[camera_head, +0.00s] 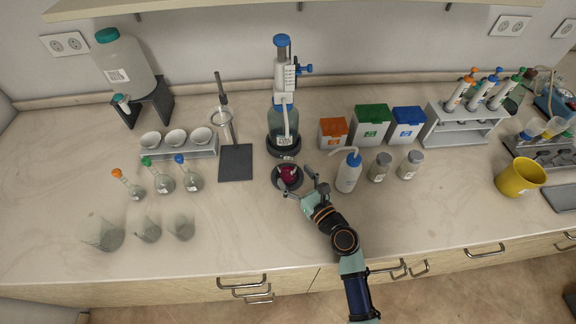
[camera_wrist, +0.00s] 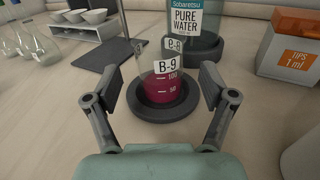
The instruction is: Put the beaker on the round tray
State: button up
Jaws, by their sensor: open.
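The beaker (camera_wrist: 162,82) is clear glass with a "B-9" label and dark red liquid up to about its 100 mark. It stands upright on the round dark tray (camera_wrist: 140,107), inside its raised rim. In the head view the beaker (camera_head: 288,172) and the tray (camera_head: 277,185) are in front of the blue-capped dispenser bottle. My gripper (camera_wrist: 162,98) is open, one finger on each side of the beaker. The fingers seem apart from the glass. In the head view my gripper (camera_head: 297,188) reaches the tray from the front right.
The water dispenser (camera_head: 284,120) stands close behind the beaker. A wash bottle (camera_head: 348,172) stands just right of my gripper. A dark flat plate with a rod stand (camera_head: 236,163) is to the left. The front of the bench between the small beakers and my arm is clear.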

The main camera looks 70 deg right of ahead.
jog(key=v, duration=0.7)
jog(key=shift+s+a, duration=0.15)
jog(key=shift+s, duration=0.1)
jog(key=w+a+r+n+y, duration=0.1)
jog(key=w+n, duration=0.1)
jog(key=w+a+r+n+t+y, duration=0.1)
jog(key=w+a+n, duration=0.1)
jog(key=w+a+r+n+y, duration=0.1)
jog(key=w+a+n, duration=0.1)
jog(key=n, duration=0.1)
jog(key=shift+t+y, duration=0.4)
jog(key=w+a+r+n+g+y, duration=0.1)
jog(key=w+a+r+n+y, duration=0.3)
jog(key=a+n, duration=0.45)
jog(key=w+a+r+n+y, duration=0.1)
jog(key=w+a+n+y, duration=0.2)
jog(key=w+a+n, duration=0.45)
jog(key=s+a+r+n+g, duration=0.1)
jog(key=a+r+n, duration=0.2)
jog(key=a+n, duration=0.5)
jog(key=s+a+r+n+g, duration=0.1)
jog(key=a+r+n, duration=0.3)
jog(key=a+n, duration=0.4)
jog(key=n, duration=0.4)
jog(key=shift+s+r+g, duration=0.2)
jog(key=shift+g, duration=0.2)
